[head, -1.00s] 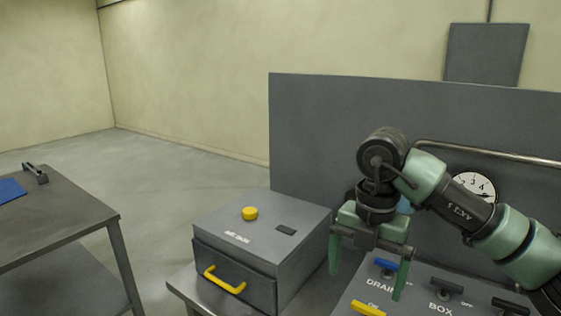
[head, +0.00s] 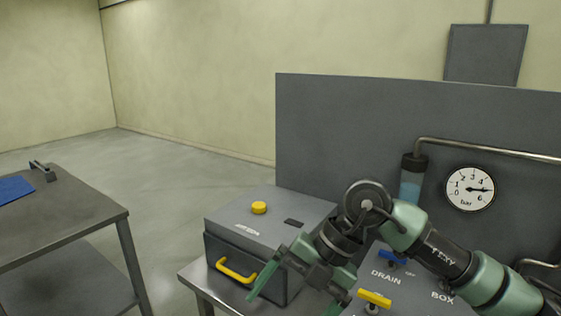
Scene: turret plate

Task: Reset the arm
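My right arm comes in from the right, its wrist bent down. My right gripper (head: 292,303) is open, with its green fingers spread and nothing seen between them. It is tilted in front of the right side of the grey box and left of the control panel. The right finger's tip is near the bottom edge of the view. My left gripper is not in view.
The grey box (head: 240,217) has a yellow knob (head: 259,208) and a yellow drawer handle (head: 234,272). The sloped panel (head: 412,300) carries a blue lever (head: 392,258) by DRAIN and a yellow lever (head: 375,299). A pressure gauge (head: 470,188) hangs on the grey backboard. A table (head: 70,220) stands left.

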